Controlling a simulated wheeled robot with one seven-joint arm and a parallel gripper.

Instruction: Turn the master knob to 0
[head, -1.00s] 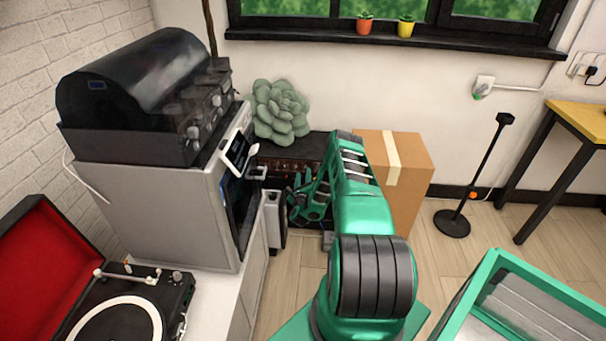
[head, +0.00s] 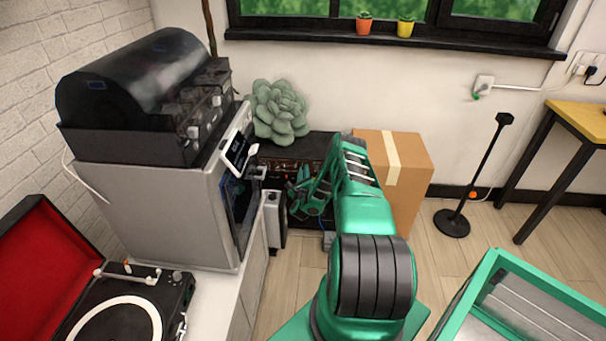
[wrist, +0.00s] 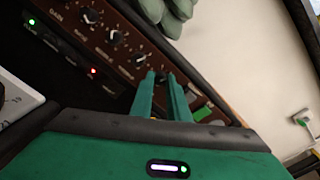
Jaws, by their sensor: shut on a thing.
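The amplifier's front panel (wrist: 130,45) fills the upper left of the wrist view, tilted, with a row of dark knobs. The knob by the GAIN label (wrist: 90,15) is at the top. Two more dark knobs follow down the row. My gripper (wrist: 163,77) is shut on the last knob I see in the row, taken as the master knob (wrist: 162,76). Its fingers hide most of it, and I cannot read its label or pointer. In the head view my gripper (head: 303,180) is at the front of the dark amplifier (head: 283,153), partly blurred.
A green plush succulent (head: 276,111) sits on the amplifier. A cardboard box (head: 405,185) stands right of it, behind my arm. A silver machine (head: 160,210) on the white counter is close on the left. The floor at the right has some free room.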

